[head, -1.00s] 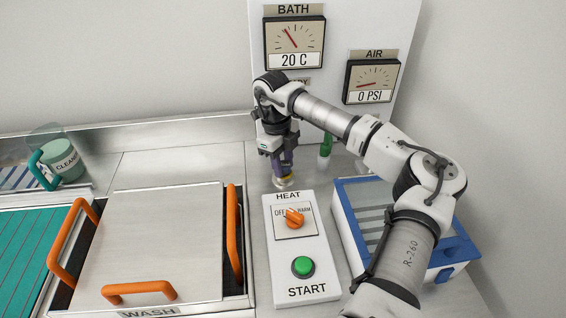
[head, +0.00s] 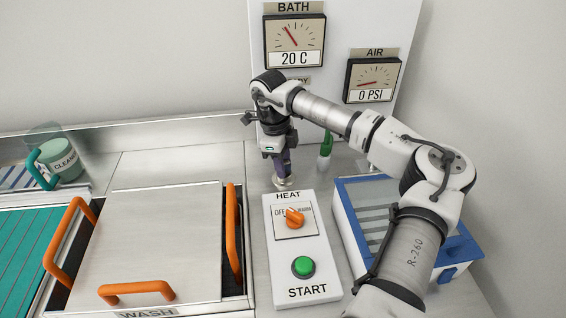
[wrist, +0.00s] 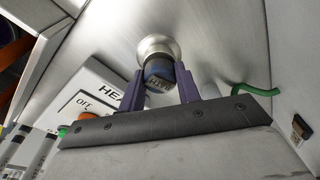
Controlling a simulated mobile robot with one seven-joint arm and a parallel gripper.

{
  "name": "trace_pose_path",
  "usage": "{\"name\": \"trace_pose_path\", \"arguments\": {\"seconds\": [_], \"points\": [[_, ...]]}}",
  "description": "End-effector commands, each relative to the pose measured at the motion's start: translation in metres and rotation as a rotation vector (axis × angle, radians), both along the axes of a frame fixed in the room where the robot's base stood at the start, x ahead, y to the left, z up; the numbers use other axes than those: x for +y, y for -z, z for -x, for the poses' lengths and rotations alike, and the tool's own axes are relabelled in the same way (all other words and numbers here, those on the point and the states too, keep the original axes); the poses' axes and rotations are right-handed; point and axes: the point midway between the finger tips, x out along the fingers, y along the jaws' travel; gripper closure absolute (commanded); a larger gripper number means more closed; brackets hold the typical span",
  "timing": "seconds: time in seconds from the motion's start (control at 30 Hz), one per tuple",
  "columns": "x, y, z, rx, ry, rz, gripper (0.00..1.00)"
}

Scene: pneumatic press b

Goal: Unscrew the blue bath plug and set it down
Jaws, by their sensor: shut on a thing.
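The blue bath plug (wrist: 159,70) shows in the wrist view as a blue cap with lettering, on a round metal fitting (wrist: 157,46) in the steel counter. My gripper (wrist: 160,88) has its purple fingers on either side of the plug and is shut on it. In the head view my gripper (head: 283,174) points down over the metal fitting, behind the HEAT panel. The plug is hidden by the fingers there. I cannot tell whether it is still threaded in the fitting.
The white HEAT panel (head: 283,262) with an orange knob and green button stands close in front. A green-handled item (head: 325,150) is just right of my gripper. A blue-framed box (head: 345,215) lies right, and the WASH lid (head: 160,240) left. Bare counter (head: 190,163) lies left of the gripper.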

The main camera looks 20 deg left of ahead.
Motion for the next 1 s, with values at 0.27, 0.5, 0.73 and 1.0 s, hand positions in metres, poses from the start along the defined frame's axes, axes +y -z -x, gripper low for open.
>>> {"name": "trace_pose_path", "arguments": {"seconds": [0.27,0.5,0.73,1.0], "points": [[0.0005,0.0,0.001,0.002,-0.105,-0.001,0.9],[-0.0001,0.0009,0.0012,0.0,-0.183,0.001,0.9],[-0.0001,0.0003,0.0013,0.002,-0.254,0.0,0.9],[-0.0004,0.0007,0.0015,0.001,-0.348,0.001,0.9]]}}
